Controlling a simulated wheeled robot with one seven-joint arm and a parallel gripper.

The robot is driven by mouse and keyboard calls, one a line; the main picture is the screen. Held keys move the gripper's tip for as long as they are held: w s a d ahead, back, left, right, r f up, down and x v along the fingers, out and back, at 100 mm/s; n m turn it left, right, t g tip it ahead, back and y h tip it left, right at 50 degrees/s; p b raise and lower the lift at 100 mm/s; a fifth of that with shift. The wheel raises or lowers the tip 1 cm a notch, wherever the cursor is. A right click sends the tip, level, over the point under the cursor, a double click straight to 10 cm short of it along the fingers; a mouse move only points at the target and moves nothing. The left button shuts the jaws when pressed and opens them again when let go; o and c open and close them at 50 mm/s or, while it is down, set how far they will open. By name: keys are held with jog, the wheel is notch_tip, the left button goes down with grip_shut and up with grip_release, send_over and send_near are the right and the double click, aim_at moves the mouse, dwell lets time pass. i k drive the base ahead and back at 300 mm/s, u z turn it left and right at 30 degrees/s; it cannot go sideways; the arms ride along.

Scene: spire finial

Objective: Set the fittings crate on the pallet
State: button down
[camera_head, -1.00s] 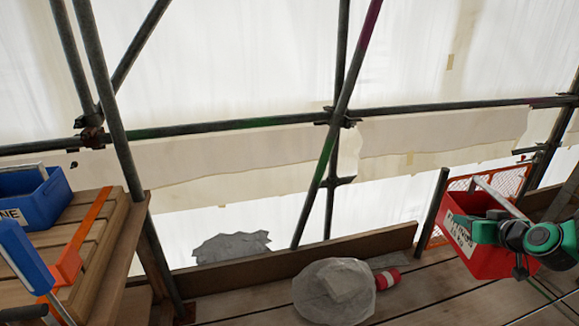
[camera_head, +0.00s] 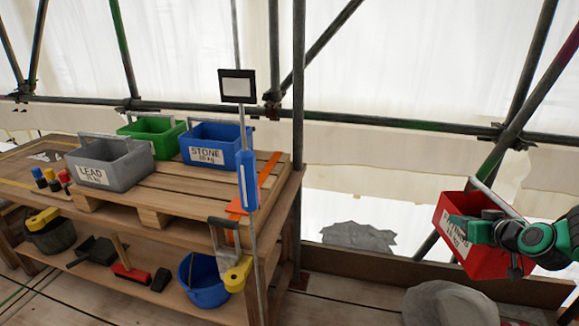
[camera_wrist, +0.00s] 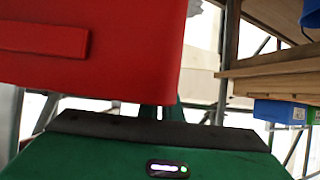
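The red fittings crate (camera_head: 453,240), with a white label and a pale handle, hangs in the air at the right of the head view. The crate also fills the upper left of the wrist view (camera_wrist: 90,70), above the green gripper body. The wooden pallet (camera_head: 228,198) lies on the bench, left of the crate and apart from it. It bears a grey LEAD crate (camera_head: 108,162), a blue STONE crate (camera_head: 215,147) and a green crate (camera_head: 155,133).
Bare slats show at the pallet's front right, beside an orange strip (camera_head: 268,172). A post with a blue tool (camera_head: 248,182) stands before the bench. Scaffold tubes (camera_head: 298,85) rise behind. A blue bucket (camera_head: 205,280) and tools fill the lower shelf. A covered bundle (camera_head: 450,303) lies right.

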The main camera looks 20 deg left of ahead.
aim_at(183, 189)
jog(key=u, duration=0.6)
jog(key=i, duration=0.25)
jog(key=u, duration=0.3)
